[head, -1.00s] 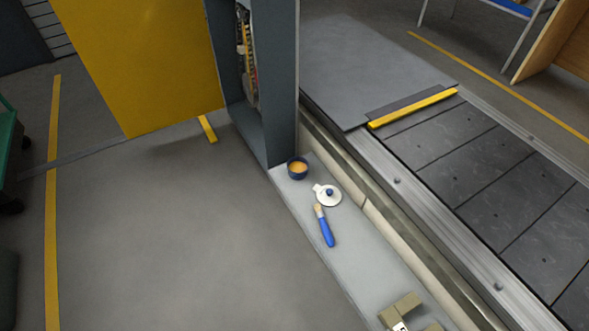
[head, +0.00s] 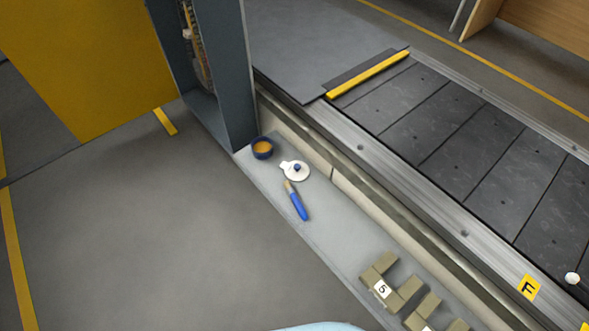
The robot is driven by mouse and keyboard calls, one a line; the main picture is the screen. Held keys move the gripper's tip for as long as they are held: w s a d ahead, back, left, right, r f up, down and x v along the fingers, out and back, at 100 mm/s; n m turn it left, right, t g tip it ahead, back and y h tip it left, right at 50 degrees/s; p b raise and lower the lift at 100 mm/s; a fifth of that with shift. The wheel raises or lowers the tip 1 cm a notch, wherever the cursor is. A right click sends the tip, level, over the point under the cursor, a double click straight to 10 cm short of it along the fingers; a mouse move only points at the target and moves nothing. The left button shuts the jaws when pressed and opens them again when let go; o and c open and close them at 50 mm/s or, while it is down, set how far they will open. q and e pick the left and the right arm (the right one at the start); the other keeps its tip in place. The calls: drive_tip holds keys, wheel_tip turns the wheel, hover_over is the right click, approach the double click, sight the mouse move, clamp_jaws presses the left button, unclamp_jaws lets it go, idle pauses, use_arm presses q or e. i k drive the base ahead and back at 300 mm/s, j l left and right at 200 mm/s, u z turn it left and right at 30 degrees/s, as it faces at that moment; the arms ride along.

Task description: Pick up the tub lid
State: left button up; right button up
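The tub lid (head: 297,171) is a white disc with a small tab and a blue knob. It lies flat on the grey ledge (head: 330,245) beside the conveyor. The tub (head: 262,148), dark blue with orange contents, stands open just beyond it to the left. A brush (head: 297,202) with a blue handle and pale bristles lies on the near side of the lid, its bristle end close to the lid. Neither of my grippers shows in the head view.
Several olive blocks (head: 383,288), one labelled 5, sit on the ledge at the lower right. An open grey cabinet (head: 238,85) with a yellow door (head: 85,60) stands behind the tub. The slat conveyor (head: 450,130) runs along the right. The floor at left is clear.

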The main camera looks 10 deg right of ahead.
sight(296, 171)
drive_tip(key=z, duration=0.55)
drive_tip(key=i+j+z, duration=0.15)
drive_tip(key=j+z, duration=0.25)
drive_tip(key=i+j+z, duration=0.1)
drive_tip(key=j+z, duration=0.75)
